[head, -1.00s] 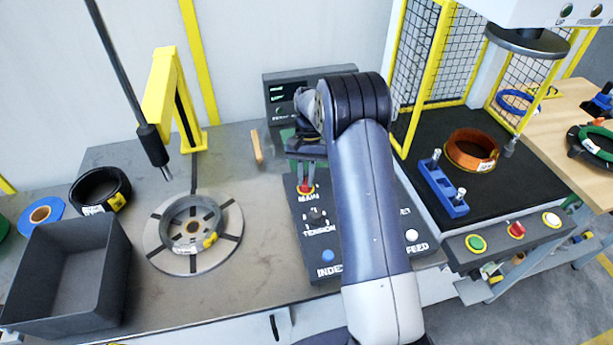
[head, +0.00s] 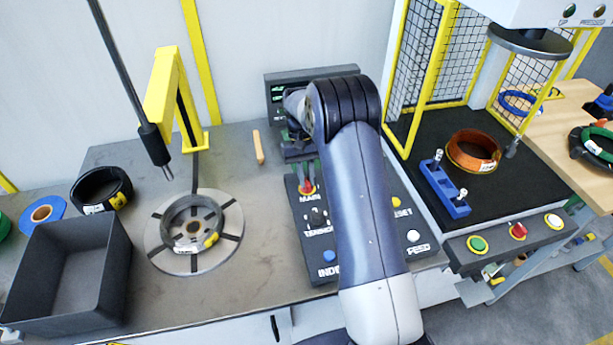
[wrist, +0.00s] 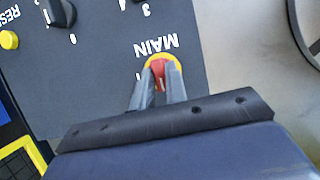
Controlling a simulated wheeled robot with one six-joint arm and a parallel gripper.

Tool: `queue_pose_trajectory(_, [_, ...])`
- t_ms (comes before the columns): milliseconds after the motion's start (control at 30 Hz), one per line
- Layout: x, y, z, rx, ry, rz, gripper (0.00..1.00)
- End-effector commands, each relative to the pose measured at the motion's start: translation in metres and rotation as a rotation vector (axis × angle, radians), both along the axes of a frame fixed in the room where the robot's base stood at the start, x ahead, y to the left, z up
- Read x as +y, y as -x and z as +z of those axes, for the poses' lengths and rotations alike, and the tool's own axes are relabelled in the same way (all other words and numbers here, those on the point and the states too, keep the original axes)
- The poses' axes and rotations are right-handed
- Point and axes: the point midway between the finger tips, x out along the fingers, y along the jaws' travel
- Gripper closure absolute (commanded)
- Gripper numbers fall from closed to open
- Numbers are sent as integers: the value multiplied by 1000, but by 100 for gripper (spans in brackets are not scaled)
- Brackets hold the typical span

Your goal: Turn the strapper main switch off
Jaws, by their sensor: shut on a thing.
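The strapper main switch (wrist: 158,68) is a red knob on a round yellow base beside the MAIN label. In the head view the switch (head: 307,189) sits at the top left of the dark control panel (head: 319,270). My gripper (wrist: 161,82) is shut on the red knob, one finger on each side, in the wrist view. In the head view my gripper (head: 305,176) comes down on the switch from behind. The fingers partly cover the knob, so I cannot tell which position it points to.
The panel also holds a black tension dial (head: 315,218), a blue INDEX button (head: 329,256), a yellow RESET button (head: 395,202) and a white FEED button (head: 413,236). A display (head: 277,92) stands behind. A turntable with a coil (head: 192,222) lies left.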

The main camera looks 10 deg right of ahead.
Motion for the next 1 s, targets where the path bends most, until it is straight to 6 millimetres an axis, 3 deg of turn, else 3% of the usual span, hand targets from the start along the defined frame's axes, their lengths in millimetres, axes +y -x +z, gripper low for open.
queue_pose_trajectory(167, [0, -1, 0, -3, 0, 2, 100])
queue_pose_trajectory(200, [0, -1, 0, -3, 0, 1, 86])
queue_pose_trajectory(467, [0, 0, 0, -1, 0, 0, 65])
queue_pose_trajectory(767, [0, -2, 3, -2, 0, 0, 65])
queue_pose_trajectory(1000, [0, -17, 35, -7, 0, 0, 65])
